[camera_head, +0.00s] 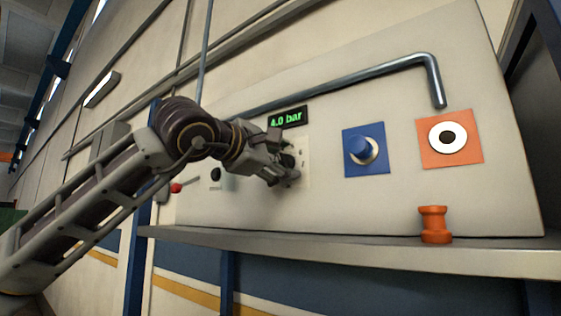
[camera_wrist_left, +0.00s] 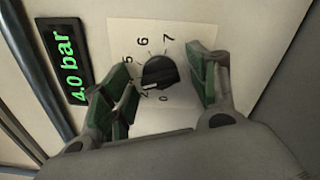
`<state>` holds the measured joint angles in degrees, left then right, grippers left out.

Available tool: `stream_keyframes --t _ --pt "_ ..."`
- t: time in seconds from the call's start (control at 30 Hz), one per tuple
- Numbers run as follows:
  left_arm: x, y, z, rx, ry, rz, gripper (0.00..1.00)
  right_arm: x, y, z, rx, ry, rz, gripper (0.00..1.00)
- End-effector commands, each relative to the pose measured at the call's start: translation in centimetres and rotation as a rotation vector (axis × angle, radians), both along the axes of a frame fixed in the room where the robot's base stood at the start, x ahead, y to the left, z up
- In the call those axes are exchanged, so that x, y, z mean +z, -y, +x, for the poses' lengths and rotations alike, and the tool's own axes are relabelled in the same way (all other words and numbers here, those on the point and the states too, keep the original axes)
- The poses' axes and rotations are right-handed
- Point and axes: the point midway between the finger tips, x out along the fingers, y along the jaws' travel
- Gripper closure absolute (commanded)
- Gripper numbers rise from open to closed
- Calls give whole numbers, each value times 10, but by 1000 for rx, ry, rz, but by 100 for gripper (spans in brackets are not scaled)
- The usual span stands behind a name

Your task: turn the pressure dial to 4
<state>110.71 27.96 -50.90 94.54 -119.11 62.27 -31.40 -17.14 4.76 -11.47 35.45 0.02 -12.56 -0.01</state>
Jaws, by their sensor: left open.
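The pressure dial is a black knob (camera_wrist_left: 160,72) on a white plate (camera_wrist_left: 190,35) with printed numbers, of which 5, 6, 7 and 0 can be read. Its pointer mark is on the side near the 4, partly hidden by a finger. A display (camera_head: 288,117) beside it reads "4.0 bar" in green, and it also shows in the left wrist view (camera_wrist_left: 70,60). My left gripper (camera_head: 285,163) is at the dial, and its fingers (camera_wrist_left: 160,88) stand open on both sides of the knob, apart from it. My right gripper is not in view.
A grey pipe (camera_head: 380,68) runs above. An orange spool-shaped piece (camera_head: 434,224) stands on the ledge (camera_head: 350,252).

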Motion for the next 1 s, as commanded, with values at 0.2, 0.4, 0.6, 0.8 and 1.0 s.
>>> stream_keyframes --t 0.2,0.4,0.6,0.8,1.0 --pt "1 -9 -10 1 2 -1 41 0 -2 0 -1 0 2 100" --pt "1 -23 -31 1 2 -1 41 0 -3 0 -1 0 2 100" --pt "1 -41 -55 1 2 -1 41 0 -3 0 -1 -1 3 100" --pt "0 -57 -78 1 2 0 41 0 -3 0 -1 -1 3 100" --pt "0 -67 -92 0 1 -1 41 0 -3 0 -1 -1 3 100"
